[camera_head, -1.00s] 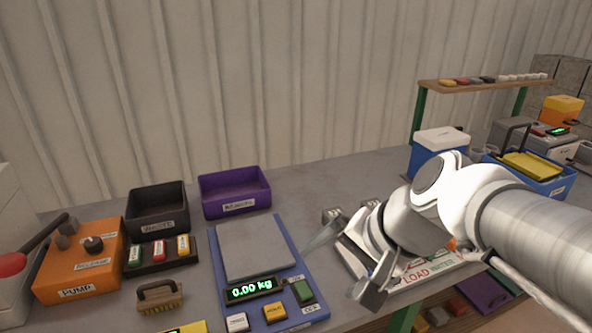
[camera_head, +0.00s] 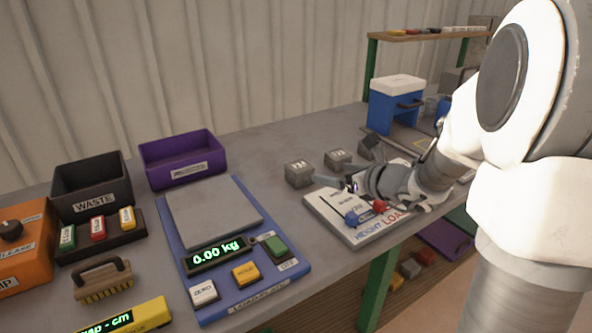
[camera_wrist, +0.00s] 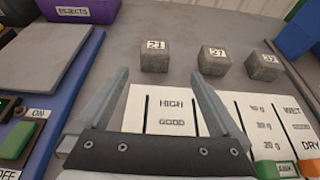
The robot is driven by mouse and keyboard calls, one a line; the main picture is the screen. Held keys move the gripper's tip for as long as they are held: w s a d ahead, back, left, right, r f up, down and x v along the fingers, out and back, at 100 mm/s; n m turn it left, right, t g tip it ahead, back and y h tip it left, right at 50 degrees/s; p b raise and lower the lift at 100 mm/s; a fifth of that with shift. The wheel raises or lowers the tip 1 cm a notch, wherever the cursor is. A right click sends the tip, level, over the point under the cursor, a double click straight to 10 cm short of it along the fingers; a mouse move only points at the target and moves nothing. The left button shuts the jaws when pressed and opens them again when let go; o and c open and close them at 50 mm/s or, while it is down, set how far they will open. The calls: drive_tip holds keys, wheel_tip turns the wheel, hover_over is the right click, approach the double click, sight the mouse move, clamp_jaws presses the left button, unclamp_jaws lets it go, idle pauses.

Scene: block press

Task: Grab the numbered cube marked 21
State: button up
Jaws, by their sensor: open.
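The grey cube marked 21 (camera_wrist: 154,62) sits upright on the bench, leftmost of a row of grey cubes in the wrist view. It appears to be the leftmost cube in the head view (camera_head: 299,175), where its label is hard to read. My gripper (camera_wrist: 155,76) is open and empty. In the wrist view its fingers point towards cube 21, which shows between and beyond the tips, with no clear contact. A cube that seems marked 27 (camera_wrist: 214,62) and another that seems marked 37 (camera_wrist: 264,67) stand to its right.
A white chart board (camera_head: 325,207) with red and blue pieces lies under my gripper. A blue scale (camera_head: 178,262) reading 0.00 kg stands to the left. A purple rejects bin (camera_head: 182,160) and black waste bin (camera_head: 92,188) are behind it. A blue box (camera_head: 396,105) stands behind right.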

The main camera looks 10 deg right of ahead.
sight(299, 169)
drive_tip(key=b+x, duration=0.2)
drive_tip(key=x, duration=0.8)
drive_tip(key=shift+w+a, duration=0.1)
drive_tip(key=shift+a, duration=0.2)
drive_tip(key=shift+a+f+b+x, duration=0.1)
drive_tip(key=shift+b+x, duration=0.25)
drive_tip(key=shift+x, duration=0.95)
drive_tip(key=shift+a+f+b+x, duration=0.15)
drive_tip(key=shift+b+x, duration=0.2)
drive_tip(key=shift+x, duration=0.95)
drive_tip(key=shift+r, duration=0.15)
clamp_jaws()
